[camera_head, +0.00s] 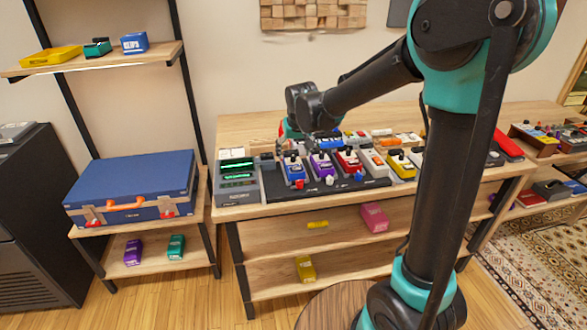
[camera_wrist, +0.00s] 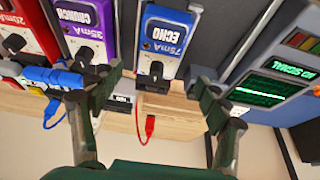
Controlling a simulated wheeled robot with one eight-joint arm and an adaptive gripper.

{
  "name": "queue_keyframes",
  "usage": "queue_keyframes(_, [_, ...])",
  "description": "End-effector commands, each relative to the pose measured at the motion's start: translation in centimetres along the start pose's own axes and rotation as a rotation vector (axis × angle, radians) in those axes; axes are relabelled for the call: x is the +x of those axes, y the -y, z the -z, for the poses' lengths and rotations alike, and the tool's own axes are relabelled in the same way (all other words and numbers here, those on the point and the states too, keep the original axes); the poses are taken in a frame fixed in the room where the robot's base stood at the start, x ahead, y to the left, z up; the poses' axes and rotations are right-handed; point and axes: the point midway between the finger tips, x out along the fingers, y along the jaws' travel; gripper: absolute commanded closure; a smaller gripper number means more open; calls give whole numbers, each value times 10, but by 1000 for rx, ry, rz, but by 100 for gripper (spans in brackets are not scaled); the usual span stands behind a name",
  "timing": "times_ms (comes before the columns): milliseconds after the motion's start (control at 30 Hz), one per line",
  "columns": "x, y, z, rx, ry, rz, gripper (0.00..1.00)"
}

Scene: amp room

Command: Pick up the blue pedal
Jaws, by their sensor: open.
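A blue pedal (camera_head: 294,169) stands near the left end of the dark pedalboard on the table. In the wrist view this blue pedal (camera_wrist: 167,43) shows "ECHO" lettering and a black knob at its end nearest my fingers. My gripper (camera_wrist: 160,84) is open and empty, with one finger to each side of the knob's end of the pedal; contact cannot be seen. In the head view my gripper (camera_head: 288,131) is over the back of the board, its fingertips partly hidden. Another blue pedal (camera_head: 134,42) sits on the upper left shelf.
A purple pedal (camera_head: 323,166) and a red pedal (camera_head: 348,162) stand to the right of the blue one. A grey unit with a green display (camera_head: 238,178) is close on its left. A red cable plug (camera_wrist: 149,126) hangs near my fingers.

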Motion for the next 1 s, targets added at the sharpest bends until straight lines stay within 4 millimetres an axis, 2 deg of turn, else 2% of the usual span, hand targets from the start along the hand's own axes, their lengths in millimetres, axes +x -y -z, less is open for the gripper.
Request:
queue_keyframes(167, [11,-1,0,0,0,0,24])
queue_keyframes(400, [43,-3,-1,1,0,0,24])
queue_keyframes(500, [51,-3,-1,1,0,0,24])
queue_keyframes(800, [55,-2,-2,1,0,0,24])
queue_keyframes(1000, [54,-2,-2,0,0,0,49])
